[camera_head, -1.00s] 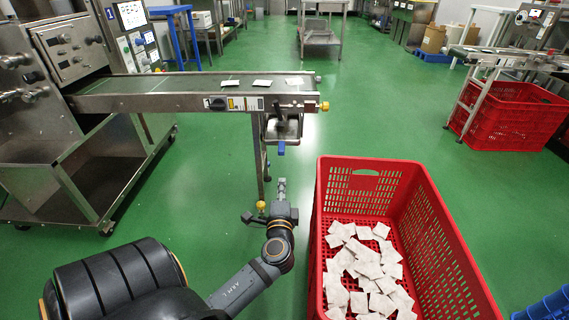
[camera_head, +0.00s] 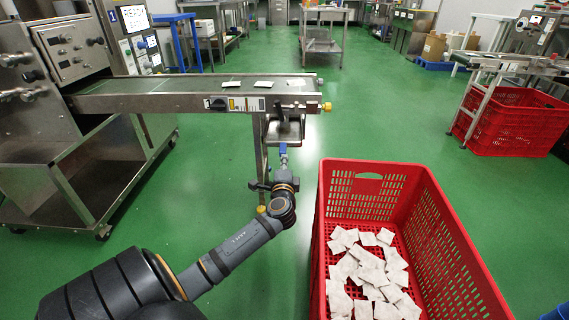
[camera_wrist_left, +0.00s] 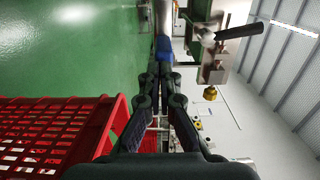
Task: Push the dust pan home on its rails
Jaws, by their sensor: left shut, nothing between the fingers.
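The steel dust pan (camera_head: 291,131) hangs under the right end of the conveyor, with a blue handle (camera_head: 283,148) on its near side. My left gripper (camera_head: 283,160) is shut and empty, right in front of the handle. In the left wrist view the blue handle (camera_wrist_left: 163,47) lies just beyond the closed fingertips (camera_wrist_left: 159,82). I cannot tell whether the tips touch it. The pan's rails are too small to make out. My right gripper is not in view.
The conveyor (camera_head: 170,101) carries a few white teabags above the pan. A red crate (camera_head: 436,215) of teabags stands close on the right of my left arm; its wall also shows in the wrist view (camera_wrist_left: 60,130).

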